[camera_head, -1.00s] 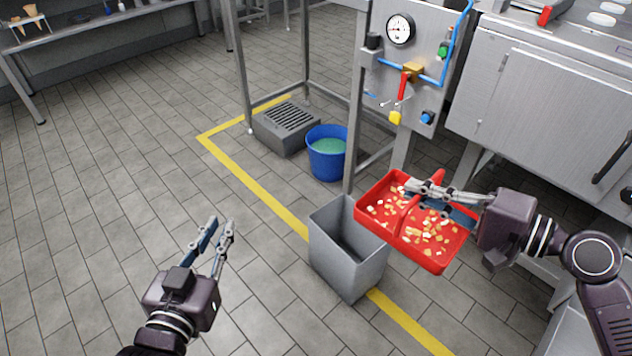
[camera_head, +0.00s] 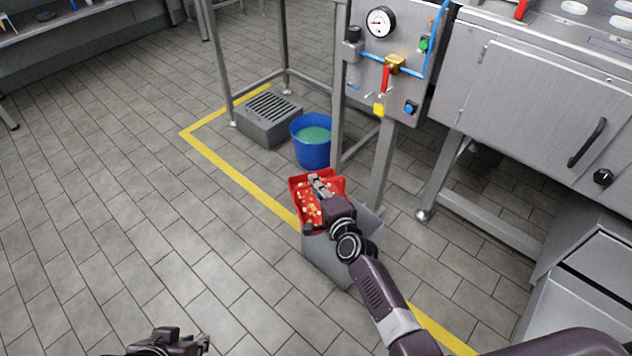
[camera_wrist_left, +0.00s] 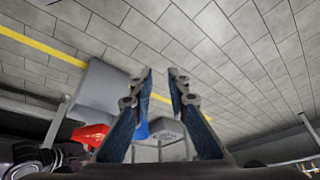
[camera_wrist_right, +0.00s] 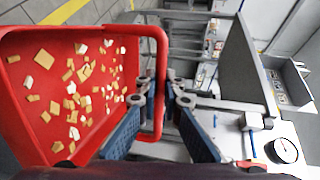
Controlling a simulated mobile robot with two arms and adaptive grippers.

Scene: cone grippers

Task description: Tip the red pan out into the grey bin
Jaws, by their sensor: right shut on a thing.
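The red pan (camera_head: 297,190) is at the bin's upper left side in the head view, partly over its opening. Scraps of food still show inside it in the right wrist view (camera_wrist_right: 20,70). My right gripper (camera_head: 318,182) is shut on the pan's red handle (camera_wrist_right: 161,75). The grey bin (camera_head: 328,264) stands on the floor, its opening mostly hidden by the pan and my right arm. It also shows in the left wrist view (camera_wrist_left: 98,88). My left gripper (camera_wrist_left: 161,73) is open and empty, low at the head view's bottom edge (camera_head: 206,344).
A blue bucket (camera_head: 312,152) of green liquid and a grated grey box (camera_head: 268,125) stand behind the bin. A steel frame post (camera_head: 338,120) and a gauge panel (camera_head: 385,70) rise close behind the pan. The tiled floor at left is clear.

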